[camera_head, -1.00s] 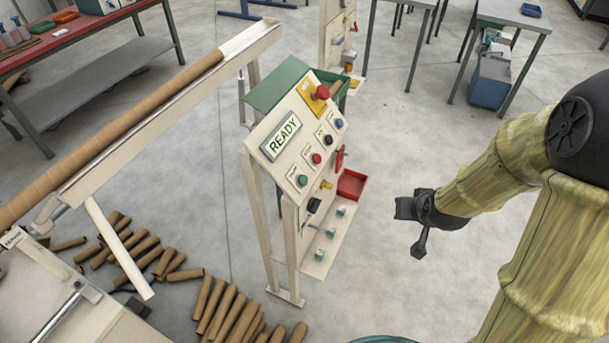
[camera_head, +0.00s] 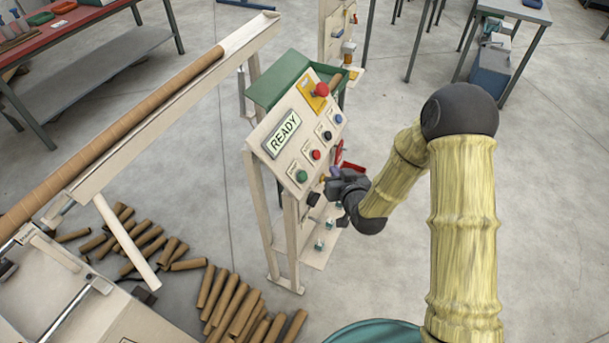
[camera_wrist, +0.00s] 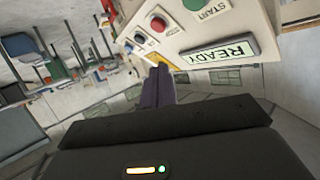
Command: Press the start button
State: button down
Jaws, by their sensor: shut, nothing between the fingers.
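The control panel (camera_head: 310,135) is a sloped off-white face with a READY display (camera_head: 282,135). The start button (camera_head: 301,176) is green, low on the panel's near end, and uncovered in the head view. In the wrist view the green start button (camera_wrist: 192,4) is cut by the top edge, beside its START label. My gripper (camera_head: 333,176) is shut and empty, to the right of the start button and apart from it. In the wrist view its closed fingers (camera_wrist: 158,84) point toward the panel, below the red button (camera_wrist: 158,22).
Red, black and blue buttons (camera_head: 338,119) line the panel, with a red emergency knob (camera_head: 322,89) on yellow at its far end. A green bin (camera_head: 278,82) is behind. Cardboard tubes (camera_head: 232,305) lie on the floor.

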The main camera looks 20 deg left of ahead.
aim_at(303, 176)
jog(key=a+f+b, duration=0.3)
jog(key=a+f, duration=0.2)
jog(key=a, duration=0.1)
jog(key=shift+w+a+f+b, duration=0.25)
jog(key=shift+a+f+b, duration=0.05)
jog(key=shift+a+f, duration=0.05)
jog(key=shift+f, duration=0.1)
dwell(1.9)
jog(key=shift+a+f+b, duration=0.15)
jog(key=shift+a+b, duration=0.2)
jog(key=shift+b, duration=0.1)
jog(key=shift+a+f+b, duration=0.25)
jog(key=shift+a+b, duration=0.05)
jog(key=shift+b, duration=0.1)
dwell(0.6)
dwell(0.3)
jog(key=shift+d+r, duration=0.5)
jog(key=shift+d, duration=0.15)
